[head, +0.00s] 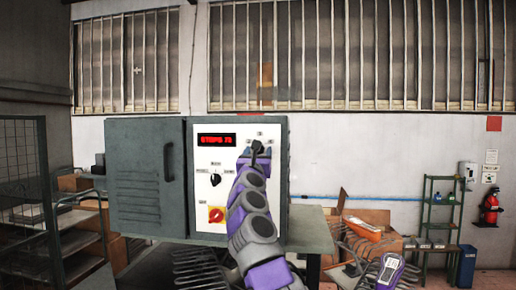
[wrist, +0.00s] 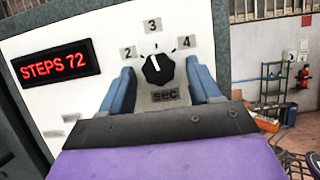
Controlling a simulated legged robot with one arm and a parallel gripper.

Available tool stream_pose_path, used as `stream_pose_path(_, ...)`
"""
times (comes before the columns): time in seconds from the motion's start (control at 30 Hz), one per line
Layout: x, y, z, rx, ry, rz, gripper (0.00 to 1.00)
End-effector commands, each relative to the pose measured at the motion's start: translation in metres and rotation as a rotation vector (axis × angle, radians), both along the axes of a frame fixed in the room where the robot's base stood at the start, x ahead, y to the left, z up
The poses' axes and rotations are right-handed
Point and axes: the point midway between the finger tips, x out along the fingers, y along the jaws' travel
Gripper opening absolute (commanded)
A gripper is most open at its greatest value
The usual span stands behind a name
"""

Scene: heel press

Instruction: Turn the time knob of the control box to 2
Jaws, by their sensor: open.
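The control box (head: 297,170) has a white front panel, a red display reading STEPS 72 (wrist: 56,65) and an open grey door at left. The time knob (wrist: 159,71) is black with a white pointer mark, under labels 2 (wrist: 129,53), 3 (wrist: 152,25) and 4 (wrist: 185,42) and above "sec". Its mark points up at 3. My gripper (wrist: 159,66) is open, with one blue finger left of the knob and one right. I cannot tell whether either touches it. In the head view my gripper (head: 257,155) hides most of the knob.
A table (head: 310,232) supports the box. A wire cage (head: 25,165) stands left; a green shelf (head: 440,205) and fire extinguisher (head: 490,207) stand right.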

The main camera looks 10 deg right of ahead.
Motion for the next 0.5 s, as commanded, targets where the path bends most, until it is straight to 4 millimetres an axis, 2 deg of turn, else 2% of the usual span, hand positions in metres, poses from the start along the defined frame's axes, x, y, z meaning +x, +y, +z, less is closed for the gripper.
stream_pose_path(0.37,0.0015,-0.0004,0.0011,-0.001,-0.002,0.000,0.62)
stream_pose_path(0.5,0.0015,-0.0006,0.0012,-0.001,-0.002,0.000,0.48)
